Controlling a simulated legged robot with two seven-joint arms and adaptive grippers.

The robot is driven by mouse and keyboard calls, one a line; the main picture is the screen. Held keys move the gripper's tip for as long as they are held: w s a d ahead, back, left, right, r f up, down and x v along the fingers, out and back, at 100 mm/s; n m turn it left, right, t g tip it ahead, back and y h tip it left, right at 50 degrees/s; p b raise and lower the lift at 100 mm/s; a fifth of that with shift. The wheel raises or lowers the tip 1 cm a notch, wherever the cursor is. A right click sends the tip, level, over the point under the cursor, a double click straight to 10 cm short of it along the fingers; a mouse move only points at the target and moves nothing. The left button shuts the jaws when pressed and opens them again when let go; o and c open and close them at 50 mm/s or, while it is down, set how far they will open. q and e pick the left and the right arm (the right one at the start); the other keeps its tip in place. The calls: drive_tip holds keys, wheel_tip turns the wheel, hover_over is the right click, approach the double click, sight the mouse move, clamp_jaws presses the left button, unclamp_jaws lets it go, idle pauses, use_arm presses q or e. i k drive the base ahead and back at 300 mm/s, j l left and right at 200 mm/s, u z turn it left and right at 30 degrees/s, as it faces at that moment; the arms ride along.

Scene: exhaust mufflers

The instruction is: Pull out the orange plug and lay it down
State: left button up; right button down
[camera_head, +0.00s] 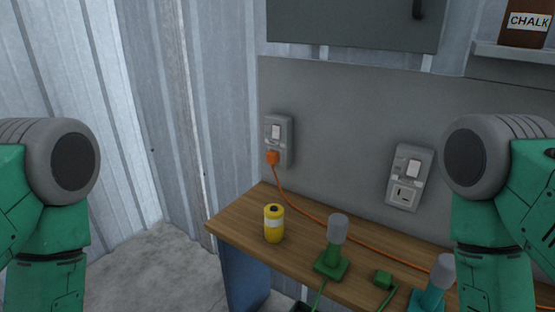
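The orange plug (272,158) sits in the lower part of the left wall socket (279,138), below its white switch. Its orange cord (292,205) hangs down from it and runs right across the wooden bench (236,220). My green left and right arms show at the two sides of the view, both well apart from the plug. Neither gripper is in view.
A second socket (410,178) with nothing plugged in is on the grey panel. Bare wood lies left of the can.

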sight(272, 157)
drive_tip(key=i+j+z, duration=0.1)
drive_tip(key=z, duration=0.65)
drive_tip(key=i+j+z, duration=0.1)
drive_tip(key=j+z, duration=0.25)
drive_tip(key=j, duration=0.4)
drive_tip(key=j+z, duration=0.35)
drive_tip(key=j, duration=0.4)
drive_tip(key=k+j+z, duration=0.15)
drive_tip(key=j+z, duration=0.15)
drive_tip(key=j, duration=0.9)
drive_tip(key=k+j, duration=0.15)
drive_tip(key=j, duration=0.85)
drive_tip(key=k+j+z, duration=0.1)
drive_tip(key=j, duration=0.4)
